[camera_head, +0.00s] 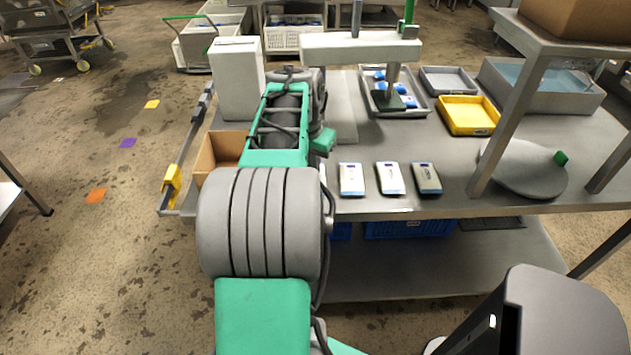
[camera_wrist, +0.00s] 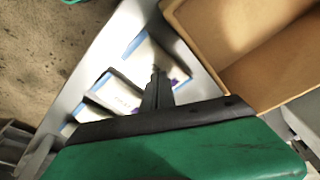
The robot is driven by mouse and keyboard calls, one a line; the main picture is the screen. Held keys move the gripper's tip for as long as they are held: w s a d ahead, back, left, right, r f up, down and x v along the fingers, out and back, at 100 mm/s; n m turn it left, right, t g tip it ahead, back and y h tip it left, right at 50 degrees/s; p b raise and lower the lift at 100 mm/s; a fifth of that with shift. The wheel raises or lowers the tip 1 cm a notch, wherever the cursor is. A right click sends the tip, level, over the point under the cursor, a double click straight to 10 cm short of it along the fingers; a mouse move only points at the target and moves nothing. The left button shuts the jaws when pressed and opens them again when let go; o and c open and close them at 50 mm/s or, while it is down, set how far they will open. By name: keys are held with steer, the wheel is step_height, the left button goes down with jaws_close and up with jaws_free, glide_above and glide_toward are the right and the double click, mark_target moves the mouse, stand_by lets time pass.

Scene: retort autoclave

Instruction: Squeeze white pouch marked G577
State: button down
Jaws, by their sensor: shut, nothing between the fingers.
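Three white pouches with blue ends lie flat in a row near the front edge of the steel table (camera_head: 450,195): a left one (camera_head: 351,180), a middle one (camera_head: 390,178) and a right one (camera_head: 426,178). Their markings are too small to read, so I cannot tell which is G577. Several white pouches also show in a row in the wrist view, the largest one (camera_wrist: 158,58) at the upper end. My gripper (camera_wrist: 157,72) is shut and empty, its fingertips overlapping that pouch in the picture; contact cannot be told. In the head view my arm hides the fingers.
An open cardboard box (camera_head: 215,152) stands at the table's left, beside a tall white box (camera_head: 236,80). Behind the pouches are a grey tray of blue-white packs (camera_head: 422,108), a yellow tray (camera_head: 468,115) and a press-like stand (camera_head: 360,48). A round grey plate (camera_head: 522,168) lies right.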

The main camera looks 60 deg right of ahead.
steer(key=shift+f+b, duration=0.3)
steer(key=shift+f, duration=0.15)
steer(key=shift+s+a+f, duration=0.1)
steer(key=shift+a+f, duration=0.15)
steer(key=shift+f, duration=0.2)
stand_by(1.1)
steer(key=shift+r, duration=0.1)
step_height(320, 180, up, 9)
steer(key=p, duration=0.5)
steer(key=shift+d+f, duration=0.2)
steer(key=shift+d, duration=0.05)
